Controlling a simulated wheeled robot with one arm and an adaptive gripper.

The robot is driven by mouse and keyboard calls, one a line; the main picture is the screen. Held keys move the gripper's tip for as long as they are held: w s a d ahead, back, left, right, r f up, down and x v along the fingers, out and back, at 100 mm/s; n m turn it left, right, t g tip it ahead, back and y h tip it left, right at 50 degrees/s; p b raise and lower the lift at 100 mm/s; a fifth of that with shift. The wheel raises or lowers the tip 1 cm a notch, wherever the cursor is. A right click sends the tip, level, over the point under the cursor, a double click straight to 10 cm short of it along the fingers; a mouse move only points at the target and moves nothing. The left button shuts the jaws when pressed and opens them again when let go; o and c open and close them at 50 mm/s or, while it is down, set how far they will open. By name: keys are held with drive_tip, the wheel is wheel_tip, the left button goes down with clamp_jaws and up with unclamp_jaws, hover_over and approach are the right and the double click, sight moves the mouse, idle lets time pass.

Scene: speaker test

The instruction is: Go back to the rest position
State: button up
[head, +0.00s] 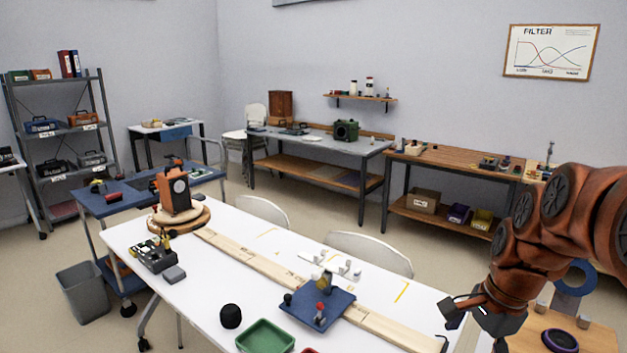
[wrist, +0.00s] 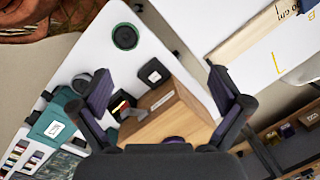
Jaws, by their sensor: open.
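My gripper (head: 450,322) is at the lower right of the head view, at the end of my orange arm, near the right end of the long white table (head: 228,222). In the wrist view my gripper (wrist: 160,75) has its two dark fingers spread wide apart. A wooden box (wrist: 170,118) shows below and between them, with nothing seen clamped in the jaws. How far the box is from the fingers is hard to tell. No marker of a rest position shows.
The white table holds a wooden speaker (head: 174,190) on a round base, a long wooden rail (head: 255,262), a blue plate (head: 318,308), a green tray (head: 265,338) and a black round object (head: 230,316). A small wooden table (head: 590,340) stands at the lower right, under my arm.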

drive_tip(key=s+a+f+n+g+h+p, duration=0.1)
drive_tip(key=s+a+n, duration=0.4)
drive_tip(key=s+n, duration=0.3)
drive_tip(key=s+a+f+n+g+p, duration=0.1)
drive_tip(key=s+a+f+n, duration=0.1)
drive_tip(key=s+a+n, duration=0.3)
drive_tip(key=shift+s+f+n+g+h, duration=0.3)
drive_tip(key=shift+s+n, duration=1.2)
drive_tip(key=shift+s, duration=1.7)
drive_tip(key=shift+r, duration=0.1)
